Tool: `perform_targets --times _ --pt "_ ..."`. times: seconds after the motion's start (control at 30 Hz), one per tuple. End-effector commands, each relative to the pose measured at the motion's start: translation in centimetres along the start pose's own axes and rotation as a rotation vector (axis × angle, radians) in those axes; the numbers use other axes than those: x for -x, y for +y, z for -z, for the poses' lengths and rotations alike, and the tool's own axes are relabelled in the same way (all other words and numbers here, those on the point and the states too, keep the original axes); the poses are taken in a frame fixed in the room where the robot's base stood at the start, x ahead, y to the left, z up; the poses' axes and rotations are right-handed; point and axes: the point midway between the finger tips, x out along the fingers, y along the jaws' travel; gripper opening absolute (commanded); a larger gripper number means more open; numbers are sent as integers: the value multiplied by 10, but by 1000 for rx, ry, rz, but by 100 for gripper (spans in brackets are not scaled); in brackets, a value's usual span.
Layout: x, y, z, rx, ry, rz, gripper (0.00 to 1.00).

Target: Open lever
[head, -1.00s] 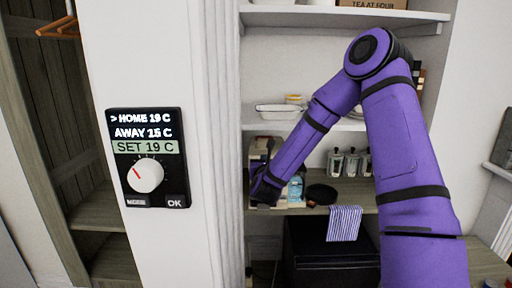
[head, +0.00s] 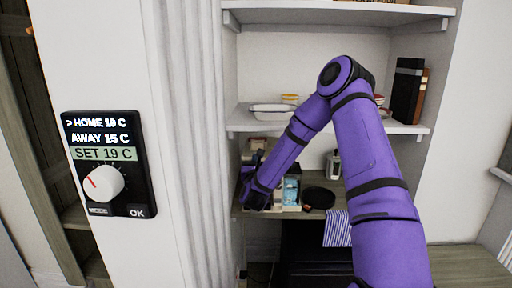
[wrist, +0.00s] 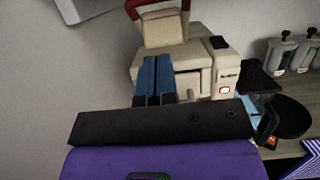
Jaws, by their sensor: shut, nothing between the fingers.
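A cream machine (wrist: 195,60) stands on the counter, ahead of my gripper in the wrist view. A dark red curved handle (wrist: 135,8) shows at its top, cut off by the picture edge. A small lit red and cyan button is on its right front. My gripper (wrist: 156,62) has blue fingers, shut together and empty, overlapping the machine's front in the picture; I cannot tell if they touch it. In the head view my gripper (head: 250,200) is low at the left end of the alcove, and my arm hides most of the machine (head: 256,146).
A black wall panel (head: 110,165) with a dial is on the white pillar at left. A shelf (head: 390,127) with dishes and books hangs above the counter. A black pan (head: 318,198), a dispenser (head: 334,165) and a striped cloth (head: 337,228) are right of the machine.

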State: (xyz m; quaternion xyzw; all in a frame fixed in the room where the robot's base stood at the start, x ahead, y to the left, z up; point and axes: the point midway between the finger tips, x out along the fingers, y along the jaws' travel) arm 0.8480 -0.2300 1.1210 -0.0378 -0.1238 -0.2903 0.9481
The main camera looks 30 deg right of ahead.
Motion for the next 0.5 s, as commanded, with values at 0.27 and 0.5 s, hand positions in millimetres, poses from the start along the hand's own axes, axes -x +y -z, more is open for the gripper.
perform_targets --times 0.27,0.5 --pt "-38 0 -18 0 -4 1 0" --pt "-49 0 -28 0 -1 0 0"
